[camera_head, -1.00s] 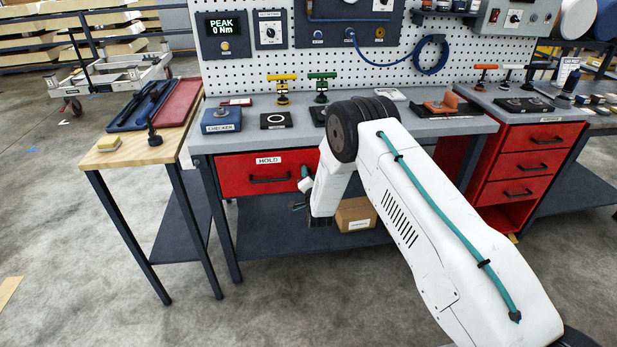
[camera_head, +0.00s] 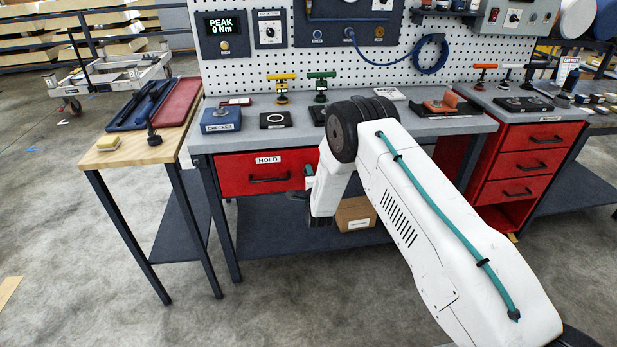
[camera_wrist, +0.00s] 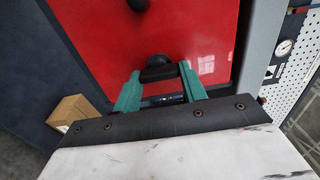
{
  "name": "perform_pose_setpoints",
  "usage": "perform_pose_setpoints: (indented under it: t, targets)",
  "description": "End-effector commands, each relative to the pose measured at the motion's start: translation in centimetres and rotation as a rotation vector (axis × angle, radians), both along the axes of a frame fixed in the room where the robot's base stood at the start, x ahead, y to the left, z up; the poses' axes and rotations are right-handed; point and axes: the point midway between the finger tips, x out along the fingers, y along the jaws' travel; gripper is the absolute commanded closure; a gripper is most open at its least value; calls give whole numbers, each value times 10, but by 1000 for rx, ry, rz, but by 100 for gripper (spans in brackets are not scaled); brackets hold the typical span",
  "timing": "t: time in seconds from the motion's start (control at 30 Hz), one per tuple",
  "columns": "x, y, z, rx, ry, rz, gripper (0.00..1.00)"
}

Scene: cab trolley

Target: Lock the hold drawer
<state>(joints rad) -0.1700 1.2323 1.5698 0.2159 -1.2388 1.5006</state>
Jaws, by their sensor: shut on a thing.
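The HOLD drawer (camera_head: 235,175) is a red front under the left part of the grey bench and looks closed. In the wrist view its red face (camera_wrist: 190,35) fills the upper middle. My gripper (camera_wrist: 157,78) has teal fingers on both sides of a black piece (camera_wrist: 158,70), shut on it close to the drawer face. The piece looks like a key or lock knob; I cannot tell which, nor whether it is in a lock. In the head view my gripper (camera_head: 306,186) is mostly hidden by my arm, at the right end of the drawer.
The black drawer handle (camera_head: 270,179) is left of my gripper. A cardboard box (camera_head: 355,214) stands on the shelf below. The bench top (camera_head: 240,138) above holds a blue checker box (camera_head: 221,119). A wooden side table (camera_head: 140,152) stands at left.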

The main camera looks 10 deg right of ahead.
Motion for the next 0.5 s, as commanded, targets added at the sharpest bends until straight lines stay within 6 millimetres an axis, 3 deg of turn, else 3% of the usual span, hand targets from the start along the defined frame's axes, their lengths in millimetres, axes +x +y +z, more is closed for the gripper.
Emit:
perform_pose_setpoints:
  t: [0.47,0.5]
  targets:
    - [0,0,-1,16,0,-1,81]
    - [0,0,-1,16,0,-1,53]
